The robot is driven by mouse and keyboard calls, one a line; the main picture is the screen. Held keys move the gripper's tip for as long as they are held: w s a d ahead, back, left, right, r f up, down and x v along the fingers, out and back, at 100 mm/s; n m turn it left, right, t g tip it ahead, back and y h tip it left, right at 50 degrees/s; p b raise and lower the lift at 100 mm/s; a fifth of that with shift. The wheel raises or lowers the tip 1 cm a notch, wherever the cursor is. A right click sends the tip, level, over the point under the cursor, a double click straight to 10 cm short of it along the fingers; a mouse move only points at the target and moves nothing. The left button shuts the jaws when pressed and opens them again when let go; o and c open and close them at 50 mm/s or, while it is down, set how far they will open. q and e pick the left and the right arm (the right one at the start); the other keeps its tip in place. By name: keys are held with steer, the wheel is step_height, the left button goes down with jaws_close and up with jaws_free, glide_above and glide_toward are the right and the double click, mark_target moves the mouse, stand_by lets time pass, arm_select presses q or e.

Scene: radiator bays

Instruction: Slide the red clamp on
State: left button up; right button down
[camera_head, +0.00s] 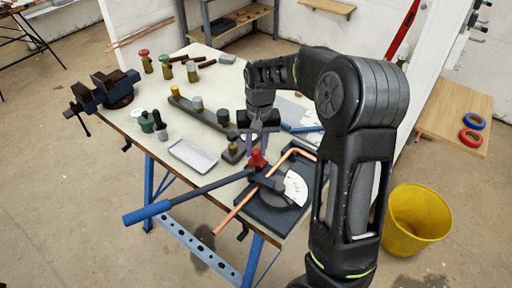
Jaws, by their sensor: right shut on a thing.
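The red clamp (257,160) is at the bender (277,207), beside the copper pipe (240,208). My right gripper (257,148) points down from above and is shut on the red clamp. The contact between clamp and pipe is too small to tell. The pipe runs across the bender and bends at its far end, near a white angle scale (296,187). The bender's long blue-ended handle (147,212) reaches out to the left over the table edge. My left gripper is not in view.
A yellow bucket (417,220) stands on the floor at right. A wooden shelf (455,112) holds tape rolls.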

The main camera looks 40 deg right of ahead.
mark_target(265, 164)
steer(key=s, duration=0.1)
steer(key=s+d, duration=0.1)
steer(key=s, duration=0.1)
steer(key=shift+s+b, duration=0.15)
steer(key=shift+b, duration=0.2)
steer(key=c, duration=1.1)
jaws_free()
steer(key=shift+c, duration=0.2)
step_height(265, 164, up, 8)
steer(key=shift+d+b, duration=0.15)
steer(key=shift+b, duration=0.3)
steer(key=shift+s+f, duration=0.1)
